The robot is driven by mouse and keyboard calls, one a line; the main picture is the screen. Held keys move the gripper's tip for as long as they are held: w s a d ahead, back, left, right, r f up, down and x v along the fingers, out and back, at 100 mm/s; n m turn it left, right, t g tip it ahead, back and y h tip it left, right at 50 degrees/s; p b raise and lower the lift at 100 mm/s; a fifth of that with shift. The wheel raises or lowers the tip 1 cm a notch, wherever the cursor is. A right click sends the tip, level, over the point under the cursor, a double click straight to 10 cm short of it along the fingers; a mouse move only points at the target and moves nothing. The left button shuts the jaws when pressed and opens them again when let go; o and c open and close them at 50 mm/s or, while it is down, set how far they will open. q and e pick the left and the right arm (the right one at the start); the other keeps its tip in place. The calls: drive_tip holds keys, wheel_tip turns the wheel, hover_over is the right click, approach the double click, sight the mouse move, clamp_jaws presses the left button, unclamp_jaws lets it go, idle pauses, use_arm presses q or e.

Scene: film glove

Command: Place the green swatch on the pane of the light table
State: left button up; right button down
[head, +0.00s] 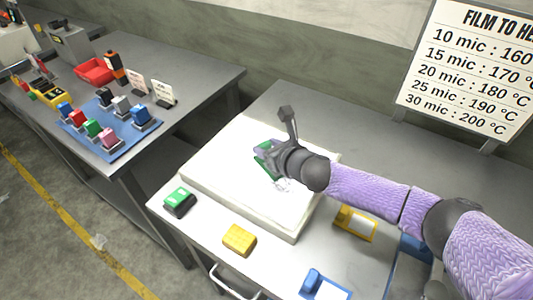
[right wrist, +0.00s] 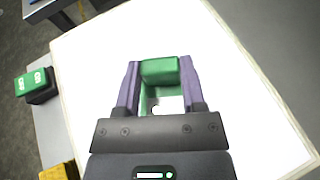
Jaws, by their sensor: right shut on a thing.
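The green swatch (head: 266,167) is a green frame with a clear window and a thick green grip block. My right gripper (head: 264,154) is over the middle of the light table (head: 292,232), shut on the swatch. In the right wrist view the grip block of the swatch (right wrist: 160,70) sits between the two purple fingers of my right gripper (right wrist: 159,78). The bright white pane (right wrist: 228,112) fills the view behind it. I cannot tell whether the swatch touches the pane. My left gripper is not in view.
A green-topped black block (head: 179,201) and a yellow block (head: 239,240) lie by the light table's near edge. A yellow swatch (head: 356,223) and a blue swatch (head: 323,286) lie to the right. A side table holds a blue mat (head: 84,140) with several colored blocks.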

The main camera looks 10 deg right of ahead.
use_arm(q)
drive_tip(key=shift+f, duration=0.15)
use_arm(e)
drive_tip(key=shift+f, duration=0.3)
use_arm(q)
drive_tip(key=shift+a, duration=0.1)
use_arm(e)
drive_tip(key=shift+f, duration=0.15)
drive_tip(key=shift+c, duration=0.9)
unclamp_jaws()
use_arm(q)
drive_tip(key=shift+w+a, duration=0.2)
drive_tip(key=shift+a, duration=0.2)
